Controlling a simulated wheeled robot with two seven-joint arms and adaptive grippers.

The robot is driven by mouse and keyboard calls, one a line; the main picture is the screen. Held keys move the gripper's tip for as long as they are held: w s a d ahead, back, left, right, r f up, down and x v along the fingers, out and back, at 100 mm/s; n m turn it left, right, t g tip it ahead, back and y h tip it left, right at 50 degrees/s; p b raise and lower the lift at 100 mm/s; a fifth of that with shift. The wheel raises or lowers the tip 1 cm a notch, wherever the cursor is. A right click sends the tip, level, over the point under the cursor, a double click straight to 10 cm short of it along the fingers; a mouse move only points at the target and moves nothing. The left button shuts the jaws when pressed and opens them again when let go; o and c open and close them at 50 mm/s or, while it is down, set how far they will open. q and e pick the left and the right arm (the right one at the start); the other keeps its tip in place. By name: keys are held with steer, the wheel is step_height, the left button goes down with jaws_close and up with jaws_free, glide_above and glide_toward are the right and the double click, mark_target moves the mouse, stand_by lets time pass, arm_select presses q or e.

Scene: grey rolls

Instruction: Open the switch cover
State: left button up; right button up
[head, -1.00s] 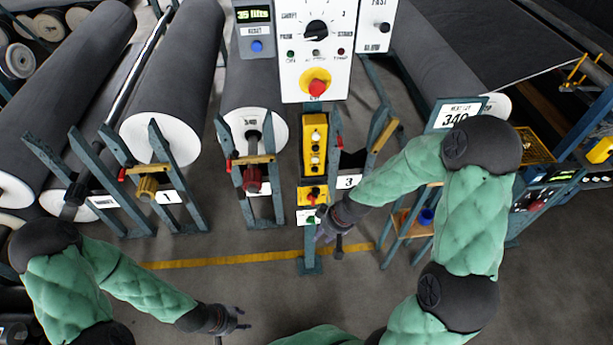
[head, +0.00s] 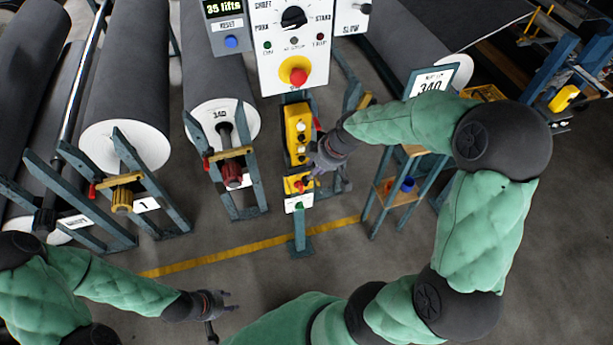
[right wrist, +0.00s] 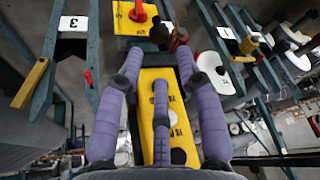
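A tall yellow control box (head: 298,133) with pale round buttons stands on a post below the white panel. A smaller yellow box (head: 297,184) with a red part sits under it, above a white box (head: 298,203) with a green part. I cannot tell which part is the switch cover. My right gripper (head: 317,164) is beside the tall box's lower right side. In the right wrist view its purple fingers (right wrist: 160,62) are spread, with the tall yellow box (right wrist: 168,125) behind them and the small box (right wrist: 130,20) beyond. My left gripper (head: 226,301) is open and empty over the floor.
The white panel (head: 316,72) has a red mushroom button (head: 298,76). Grey rolls on blue stands (head: 218,106) are at left. A small stand (head: 395,190) holds a blue cup at right. The floor in front (head: 260,270) is clear.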

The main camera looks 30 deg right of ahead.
mark_target(303, 179)
steer(key=x, duration=0.7)
steer(key=shift+b, duration=0.4)
jaws_close()
